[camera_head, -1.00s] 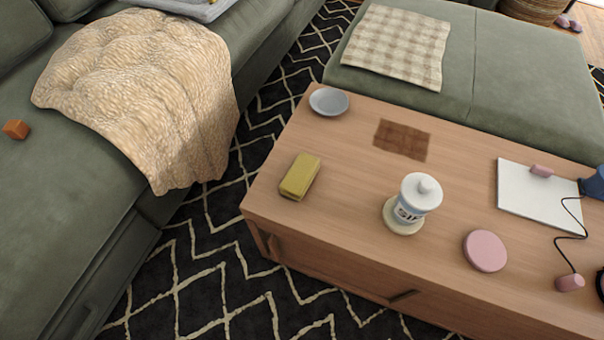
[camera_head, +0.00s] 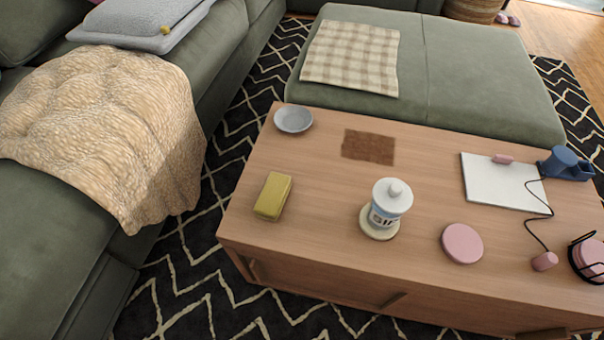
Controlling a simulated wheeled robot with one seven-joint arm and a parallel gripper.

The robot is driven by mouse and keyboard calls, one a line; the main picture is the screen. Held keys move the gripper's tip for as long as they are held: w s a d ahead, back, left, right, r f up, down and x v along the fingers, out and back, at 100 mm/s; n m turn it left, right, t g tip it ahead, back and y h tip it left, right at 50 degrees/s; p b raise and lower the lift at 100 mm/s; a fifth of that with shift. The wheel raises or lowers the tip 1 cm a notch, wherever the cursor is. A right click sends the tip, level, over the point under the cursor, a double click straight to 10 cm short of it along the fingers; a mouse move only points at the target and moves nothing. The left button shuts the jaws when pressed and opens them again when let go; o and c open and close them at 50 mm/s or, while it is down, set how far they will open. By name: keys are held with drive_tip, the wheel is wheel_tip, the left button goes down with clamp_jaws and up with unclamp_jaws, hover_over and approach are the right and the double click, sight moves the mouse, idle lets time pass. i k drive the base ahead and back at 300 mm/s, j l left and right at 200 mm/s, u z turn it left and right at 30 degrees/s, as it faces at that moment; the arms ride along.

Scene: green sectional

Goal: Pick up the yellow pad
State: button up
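The yellow pad (camera_head: 273,196) is a small block with a yellow top and darker yellow-brown sides. It lies flat near the left front part of the wooden coffee table (camera_head: 318,200). Nothing covers it or touches it apart from the table top. My gripper is not in view.
On the table, a grey dish (camera_head: 293,119) lies behind the pad, a brown mat (camera_head: 368,147) behind right, and a white lidded jar (camera_head: 388,205) to its right. A pink disc (camera_head: 462,243) and white board (camera_head: 500,182) lie farther right. A green sofa (camera_head: 75,235) stands left.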

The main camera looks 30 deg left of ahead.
sight(269, 206)
drive_tip(key=u, duration=1.35)
drive_tip(key=i+l+u, duration=0.15)
drive_tip(key=i, duration=0.15)
drive_tip(key=i+l+u, duration=0.15)
drive_tip(key=i, duration=0.1)
